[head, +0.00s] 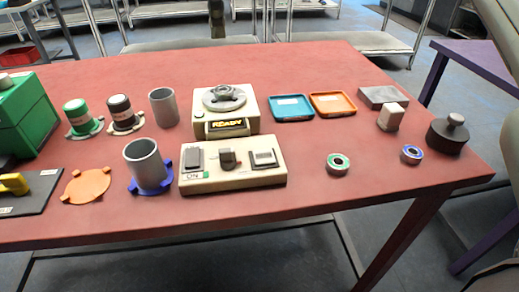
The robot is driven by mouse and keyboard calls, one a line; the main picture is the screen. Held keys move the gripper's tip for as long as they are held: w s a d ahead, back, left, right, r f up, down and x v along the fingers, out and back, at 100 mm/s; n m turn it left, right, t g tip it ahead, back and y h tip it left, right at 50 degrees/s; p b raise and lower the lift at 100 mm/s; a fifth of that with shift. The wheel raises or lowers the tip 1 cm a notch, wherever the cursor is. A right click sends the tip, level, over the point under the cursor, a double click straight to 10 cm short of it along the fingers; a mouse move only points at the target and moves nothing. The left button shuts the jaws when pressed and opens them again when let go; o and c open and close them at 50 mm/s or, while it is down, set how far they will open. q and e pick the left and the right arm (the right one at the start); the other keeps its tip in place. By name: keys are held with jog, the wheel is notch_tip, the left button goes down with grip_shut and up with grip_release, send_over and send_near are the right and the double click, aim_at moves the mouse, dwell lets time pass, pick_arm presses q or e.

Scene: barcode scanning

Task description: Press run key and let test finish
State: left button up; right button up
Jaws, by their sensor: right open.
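A cream control box (232,179) stands near the table's front edge. It carries a dark switch (194,159) above an "ON" label with a green patch, a dark knob (228,158) in the middle and a pale key in a dark frame (264,158) at the right. Behind it is a cream tester (241,112) with a round grey top and a display (227,126) reading "READY" in yellow. Grey parts of my right arm and gripper (510,142) show cut off at the right edge, well away from the box and touching nothing visible. My left gripper is out of view.
Grey cylinders (163,107), blue (291,107) and orange (333,103) trays, small rings (338,164) and a dark weight (448,134) stand around on the red table (320,215). A green box (24,115) is at the left.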

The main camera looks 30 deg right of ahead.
jog(key=shift+c, duration=0.4)
grip_shut()
dwell(1.4)
